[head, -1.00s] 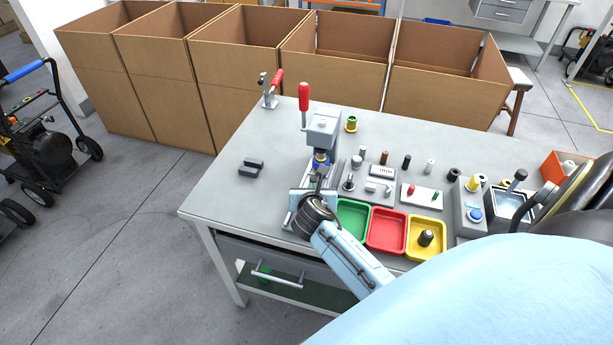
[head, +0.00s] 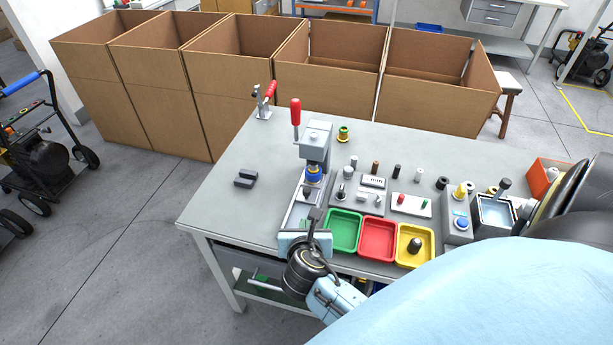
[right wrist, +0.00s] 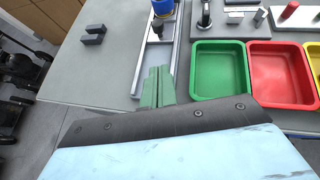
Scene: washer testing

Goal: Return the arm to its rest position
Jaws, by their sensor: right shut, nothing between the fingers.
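My right gripper (head: 313,222) is at the front edge of the grey workbench (head: 225,190), just left of the green tray (head: 343,231). Its fingers are shut and empty. In the right wrist view the closed fingers (right wrist: 158,88) point at the base of a press (head: 316,143) with a red handle. A blue part (head: 314,174) sits under the press head, beyond the fingertips and apart from them. My left gripper does not show.
A red tray (head: 377,239) and a yellow tray (head: 415,244) stand right of the green one. Small parts and fixtures lie behind them. A dark block (head: 245,179) and a toggle clamp (head: 264,102) are at left. Cardboard boxes (head: 230,90) line the back.

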